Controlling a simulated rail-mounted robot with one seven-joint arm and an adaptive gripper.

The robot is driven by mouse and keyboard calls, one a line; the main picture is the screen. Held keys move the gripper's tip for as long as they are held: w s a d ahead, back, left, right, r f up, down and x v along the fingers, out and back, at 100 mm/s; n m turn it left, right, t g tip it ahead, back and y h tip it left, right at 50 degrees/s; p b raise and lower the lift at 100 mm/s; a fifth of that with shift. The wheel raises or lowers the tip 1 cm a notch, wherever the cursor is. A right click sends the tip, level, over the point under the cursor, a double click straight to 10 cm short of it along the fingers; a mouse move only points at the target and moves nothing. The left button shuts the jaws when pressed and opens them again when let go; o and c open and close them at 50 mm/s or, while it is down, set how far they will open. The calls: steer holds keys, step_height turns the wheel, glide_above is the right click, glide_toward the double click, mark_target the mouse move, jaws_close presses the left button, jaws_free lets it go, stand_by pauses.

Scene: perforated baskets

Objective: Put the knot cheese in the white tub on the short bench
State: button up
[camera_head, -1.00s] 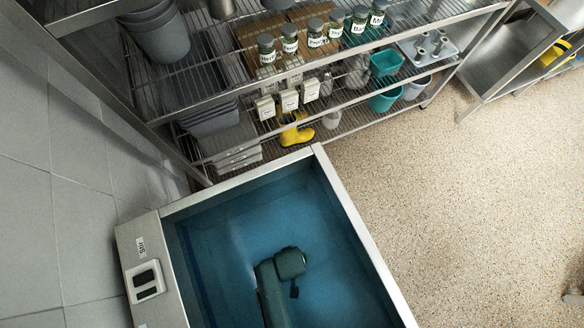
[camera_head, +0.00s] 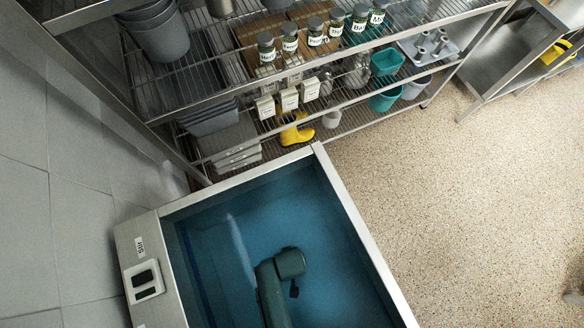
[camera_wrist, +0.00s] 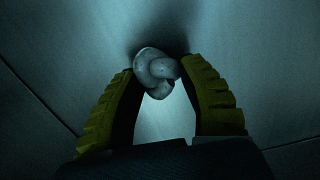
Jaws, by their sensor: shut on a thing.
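The knot cheese (camera_wrist: 155,72) is a pale, rounded, knotted lump in the wrist view. My gripper (camera_wrist: 158,78) has its yellow-green ribbed fingers closed on both sides of it, and it sits at their tips. A smooth metal-looking surface lies behind it, with a dark shadow just above the cheese. In the head view my green arm is inside a large blue-lit steel vat (camera_head: 348,204); my gripper and the cheese cannot be made out there. I cannot identify the white tub or the short bench in these frames.
A wire shelf rack (camera_head: 330,60) behind the vat holds labelled jars (camera_head: 290,37), grey tubs, teal containers (camera_head: 386,98) and a yellow boot (camera_head: 297,134). A steel table (camera_head: 515,50) stands at the upper right. The speckled floor (camera_head: 440,200) right of the vat is largely clear.

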steer(key=shift+r, duration=0.15)
steer(key=shift+c, duration=0.3)
step_height(320, 180, up, 13)
steer(key=p, duration=1.4)
steer(key=shift+r+p, duration=9.45)
steer(key=shift+r, duration=4.95)
